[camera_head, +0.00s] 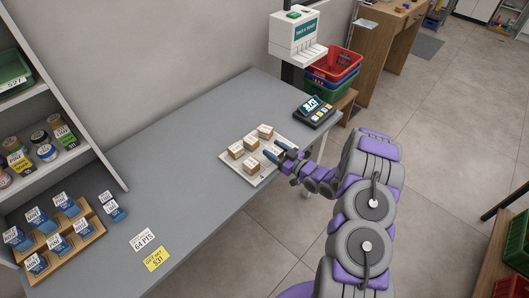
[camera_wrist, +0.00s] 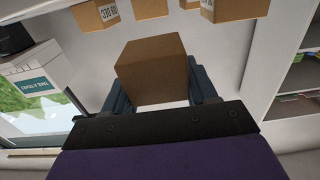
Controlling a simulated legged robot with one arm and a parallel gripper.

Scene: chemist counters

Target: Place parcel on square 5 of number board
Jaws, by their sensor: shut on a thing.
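My gripper (camera_head: 281,152) reaches over the right side of the number board and is shut on a brown cardboard parcel. In the wrist view the held parcel (camera_wrist: 152,70) sits between the two dark fingers of my gripper (camera_wrist: 158,92). The number board (camera_head: 257,182) is a pale square board on the grey counter. Several other small brown parcels with white labels, such as this one (camera_head: 236,150), stand on it. The numbers on the squares are too small or covered to read. I cannot tell whether the held parcel touches the board.
Other parcels (camera_wrist: 95,15) stand close beyond the held one in the wrist view. A card terminal (camera_head: 315,110) and ticket dispenser (camera_head: 296,35) are at the counter's far end. A wooden rack of blue boxes (camera_head: 62,240) stands at left. The counter's middle (camera_head: 170,180) is clear.

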